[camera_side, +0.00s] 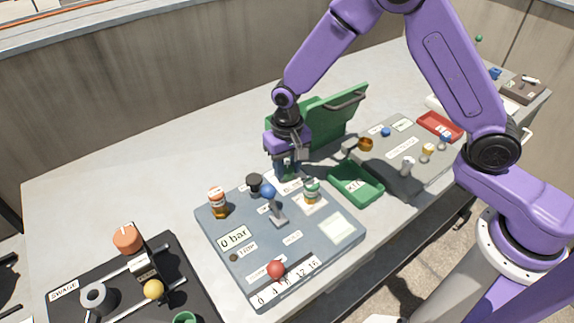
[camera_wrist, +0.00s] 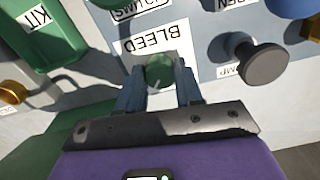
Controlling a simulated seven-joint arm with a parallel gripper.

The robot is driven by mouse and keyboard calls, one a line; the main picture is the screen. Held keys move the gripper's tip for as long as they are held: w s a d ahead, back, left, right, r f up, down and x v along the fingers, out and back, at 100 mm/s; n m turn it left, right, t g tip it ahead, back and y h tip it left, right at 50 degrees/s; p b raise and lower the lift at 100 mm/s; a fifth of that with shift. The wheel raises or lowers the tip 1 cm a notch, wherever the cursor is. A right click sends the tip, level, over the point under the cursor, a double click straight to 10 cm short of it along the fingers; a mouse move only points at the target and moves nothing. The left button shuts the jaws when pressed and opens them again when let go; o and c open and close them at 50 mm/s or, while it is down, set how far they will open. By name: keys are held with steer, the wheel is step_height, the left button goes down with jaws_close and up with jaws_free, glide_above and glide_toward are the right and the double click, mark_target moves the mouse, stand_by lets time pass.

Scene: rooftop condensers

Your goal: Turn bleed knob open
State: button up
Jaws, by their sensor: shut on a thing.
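The green bleed knob (camera_wrist: 158,68) sits on the panel beside the BLEED label (camera_wrist: 150,42) in the wrist view. It has a light line on its top. My gripper (camera_wrist: 160,80) is shut on it, with one blue-grey finger at each side. In the side view my gripper (camera_side: 287,170) points down at the far edge of the blue-grey panel (camera_side: 212,218), and its fingers mostly hide the knob. The panel's display card (camera_side: 234,238) reads 0 bar.
A black knob (camera_side: 254,182) stands close left of my gripper; it also shows in the wrist view (camera_wrist: 262,64). A green KIT tray (camera_side: 338,184) and an open green case (camera_side: 335,115) are near.

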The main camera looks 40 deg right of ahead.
mark_target(287, 169)
steer(key=shift+m, duration=0.5)
steer(key=o, duration=1)
steer(key=shift+o, duration=0.2)
steer(key=shift+r, duration=0.1)
step_height(287, 169, up, 17)
steer(key=shift+r, duration=0.15)
steer(key=s+d+n, duration=0.4)
steer(key=s+n, duration=0.1)
steer(key=s, duration=0.4)
steer(key=s+d+f+n, duration=0.1)
steer(key=s+d+n, duration=0.4)
steer(key=s, duration=0.5)
steer(key=s+d+f+n, duration=0.1)
steer(key=s+d+n, duration=0.4)
steer(key=s, duration=0.4)
steer(key=shift+s+f, duration=0.15)
steer(key=shift+s, duration=0.1)
